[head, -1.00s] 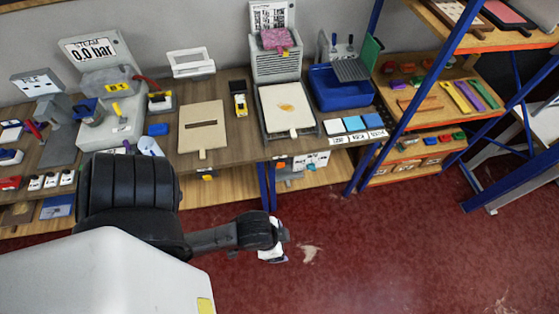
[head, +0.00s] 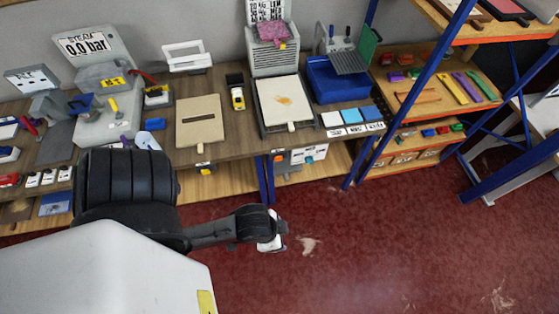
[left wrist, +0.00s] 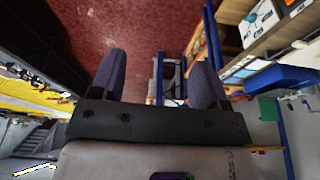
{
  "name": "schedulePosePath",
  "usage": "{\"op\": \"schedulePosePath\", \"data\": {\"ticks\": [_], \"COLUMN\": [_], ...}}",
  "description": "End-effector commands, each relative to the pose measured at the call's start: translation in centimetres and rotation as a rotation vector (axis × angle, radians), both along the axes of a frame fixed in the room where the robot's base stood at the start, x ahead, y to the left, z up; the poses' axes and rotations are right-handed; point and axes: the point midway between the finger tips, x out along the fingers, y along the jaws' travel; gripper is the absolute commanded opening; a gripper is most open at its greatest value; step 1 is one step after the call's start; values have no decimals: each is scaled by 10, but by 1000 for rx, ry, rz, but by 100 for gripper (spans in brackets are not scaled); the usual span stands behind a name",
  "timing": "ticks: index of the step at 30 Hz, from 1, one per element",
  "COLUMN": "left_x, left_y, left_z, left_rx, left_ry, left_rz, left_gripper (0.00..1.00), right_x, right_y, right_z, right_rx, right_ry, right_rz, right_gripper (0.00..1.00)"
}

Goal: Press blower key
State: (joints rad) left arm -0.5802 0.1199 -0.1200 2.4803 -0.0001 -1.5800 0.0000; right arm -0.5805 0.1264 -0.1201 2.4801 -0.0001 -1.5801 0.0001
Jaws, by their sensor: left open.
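My left gripper (head: 270,243) hangs over the red floor in front of the bench, small and seen from above in the head view. In the left wrist view its two fingers (left wrist: 160,78) stand wide apart with nothing between them. A grey vented unit (head: 275,62), perhaps the blower, stands at the back of the bench with a pink cloth (head: 273,32) on it. No key marked for a blower can be read. Below the bench edge is a pale box (head: 297,159) with a teal knob (head: 309,161). The gripper is apart from all of these. My right gripper is out of view.
A stained white board (head: 283,90) and a blue bin (head: 338,80) are farther right. A blue-post shelf (head: 472,95) rises at the right. The red floor (head: 400,240) is clear.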

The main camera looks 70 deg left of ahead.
Motion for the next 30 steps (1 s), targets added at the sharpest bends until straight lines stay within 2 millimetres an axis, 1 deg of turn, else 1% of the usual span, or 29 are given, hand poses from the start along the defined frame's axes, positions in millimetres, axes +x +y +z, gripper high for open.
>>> {"op": "schedulePosePath", "data": {"ticks": [1,2,21,30], "left_x": [0,0,0,0], "left_y": [0,0,0,0], "left_z": [0,0,0,0], "left_rx": [0,0,0,0], "left_ry": [0,0,0,0], "left_rz": [0,0,0,0], "left_gripper": [64,61,0,0], "right_x": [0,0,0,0], "right_y": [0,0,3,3], "right_z": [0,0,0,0], "right_rx": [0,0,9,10], "right_ry": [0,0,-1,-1], "right_rz": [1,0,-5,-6], "right_gripper": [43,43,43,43]}}
